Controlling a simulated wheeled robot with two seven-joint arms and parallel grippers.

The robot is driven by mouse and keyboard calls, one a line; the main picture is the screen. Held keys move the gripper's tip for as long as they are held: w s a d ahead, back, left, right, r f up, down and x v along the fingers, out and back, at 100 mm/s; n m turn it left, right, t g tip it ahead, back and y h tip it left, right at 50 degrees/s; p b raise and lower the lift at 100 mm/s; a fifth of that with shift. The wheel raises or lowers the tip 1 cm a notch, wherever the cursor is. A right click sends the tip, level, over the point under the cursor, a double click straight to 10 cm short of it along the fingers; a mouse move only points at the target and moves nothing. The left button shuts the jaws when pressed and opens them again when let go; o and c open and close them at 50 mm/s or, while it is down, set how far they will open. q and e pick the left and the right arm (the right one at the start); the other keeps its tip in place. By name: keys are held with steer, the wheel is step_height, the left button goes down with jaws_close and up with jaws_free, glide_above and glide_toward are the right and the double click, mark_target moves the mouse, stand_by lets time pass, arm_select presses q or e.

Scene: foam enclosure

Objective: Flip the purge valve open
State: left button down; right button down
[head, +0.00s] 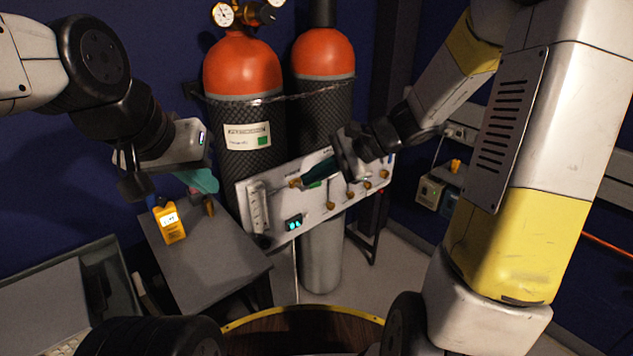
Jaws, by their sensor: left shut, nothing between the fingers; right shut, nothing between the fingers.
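A white valve panel (283,220) stands in front of the gas cylinders. Several small brass valves (330,205) run along its lower right part. A brass fitting (294,183) sits near its upper left. I cannot read which one is the purge valve. My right gripper (306,179) is shut and empty, with its dark teal fingers reaching left across the panel face. Its tips are close to the brass fitting, and I cannot tell whether they touch it. The fingers hide part of the panel. My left gripper (211,184) is shut and empty, left of the panel above the grey table.
Two orange-topped cylinders (242,65) stand behind the panel, held by a chain. A yellow handheld meter (169,223) stands on the grey table (205,260) at the left. A small display (293,223) glows on the panel. A wooden round rim (300,315) is at the front.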

steer(key=w+d+f+m+t+h, duration=0.1)
steer(key=w+d+f+m+t, duration=0.35)
steer(key=w+f+m, duration=0.5)
steer(key=w+d+f+m+t, duration=0.45)
steer(key=w+f+m, duration=0.25)
steer(key=f+m, duration=0.45)
steer(key=w+a+n+g, duration=0.1)
steer(key=w+a, duration=0.4)
steer(key=w, duration=0.2)
steer(key=shift+f+n, duration=0.4)
steer(key=shift+f, duration=0.05)
steer(key=shift+a, duration=0.1)
